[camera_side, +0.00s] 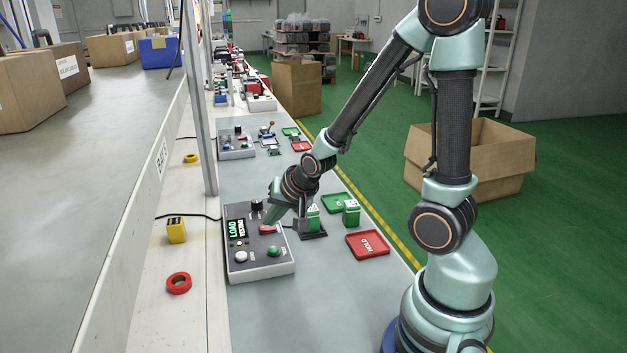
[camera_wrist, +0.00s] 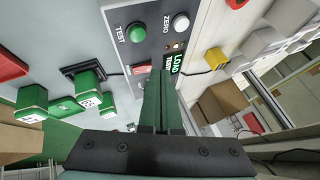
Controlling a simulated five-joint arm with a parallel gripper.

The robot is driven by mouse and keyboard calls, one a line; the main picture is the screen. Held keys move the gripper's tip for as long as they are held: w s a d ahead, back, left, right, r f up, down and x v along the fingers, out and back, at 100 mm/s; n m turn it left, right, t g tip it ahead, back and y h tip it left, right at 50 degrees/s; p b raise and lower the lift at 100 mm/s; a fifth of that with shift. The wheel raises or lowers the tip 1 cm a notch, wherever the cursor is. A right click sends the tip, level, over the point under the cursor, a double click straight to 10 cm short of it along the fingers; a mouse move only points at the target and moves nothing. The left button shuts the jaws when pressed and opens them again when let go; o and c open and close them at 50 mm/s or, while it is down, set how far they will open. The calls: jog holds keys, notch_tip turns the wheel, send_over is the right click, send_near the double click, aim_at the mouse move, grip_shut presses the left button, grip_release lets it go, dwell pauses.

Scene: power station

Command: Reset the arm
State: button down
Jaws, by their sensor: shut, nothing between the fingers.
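My gripper (camera_side: 268,219) is shut and empty, with its fingertips low over the grey load tester (camera_side: 262,262), close to its red switch (camera_side: 268,229). I cannot tell whether they touch it. The wrist view shows the shut fingers (camera_wrist: 158,85) pointing at the tester's panel, which has a green TEST button (camera_wrist: 137,33), a white ZERO button (camera_wrist: 153,22) and a lit display (camera_wrist: 180,54). A green block (camera_side: 313,219) stands in a black cradle (camera_side: 314,236) beside the tester. Another green block (camera_side: 351,211) stands at the green tray (camera_side: 334,203).
A red HOLD tray (camera_side: 367,245) lies at the right of the bench. A yellow block (camera_side: 176,230) and a red tape roll (camera_side: 179,283) lie on the white ledge at left. Similar stations stand farther back. The bench in front of the tester is clear.

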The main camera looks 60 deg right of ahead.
jog(key=s+a+r+n, duration=0.4)
jog(key=r+n, duration=0.1)
jog(key=r, duration=0.2)
jog(key=s+a+r+n+g+y, duration=0.1)
jog(key=s+a+r+n, duration=0.3)
jog(key=s+r+n, duration=0.1)
jog(key=shift+s+a+r+n+g+y, duration=0.15)
jog(key=shift+r+n+g+y, duration=0.2)
jog(key=shift+r, duration=0.5)
